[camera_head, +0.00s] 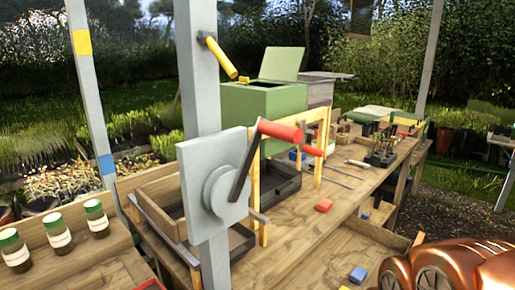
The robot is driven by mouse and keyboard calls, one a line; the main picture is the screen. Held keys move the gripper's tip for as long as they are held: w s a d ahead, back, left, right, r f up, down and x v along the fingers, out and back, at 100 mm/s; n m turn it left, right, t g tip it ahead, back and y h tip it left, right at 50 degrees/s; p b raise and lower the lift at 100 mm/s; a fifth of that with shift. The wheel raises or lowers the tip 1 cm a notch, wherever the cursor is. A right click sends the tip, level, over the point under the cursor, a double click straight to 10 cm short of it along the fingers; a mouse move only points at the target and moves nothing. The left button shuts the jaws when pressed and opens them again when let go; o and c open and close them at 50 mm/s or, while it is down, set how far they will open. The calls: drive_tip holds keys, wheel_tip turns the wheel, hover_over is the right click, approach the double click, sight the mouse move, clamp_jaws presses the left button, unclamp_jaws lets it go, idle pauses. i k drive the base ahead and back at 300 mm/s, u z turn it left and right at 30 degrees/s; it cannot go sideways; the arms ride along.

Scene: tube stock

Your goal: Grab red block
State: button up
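A small red block (324,205) lies on the wooden bench top (300,232), right of the grey post and in front of the green box. Nothing covers it, and open wood surrounds it. My gripper cannot be made out in this view, so its place relative to the red block does not show.
A grey post (204,95) carries a plate and crank with a red handle (281,131), left of the block. A blue block (357,274) lies lower right. Labelled jars (56,228) stand at left.

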sight(324, 205)
drive_tip(key=k, duration=0.65)
drive_tip(key=z, duration=0.7)
drive_tip(key=i, duration=0.4)
drive_tip(key=z, duration=0.95)
drive_tip(key=i, duration=1.7)
drive_tip(key=u, duration=1.8)
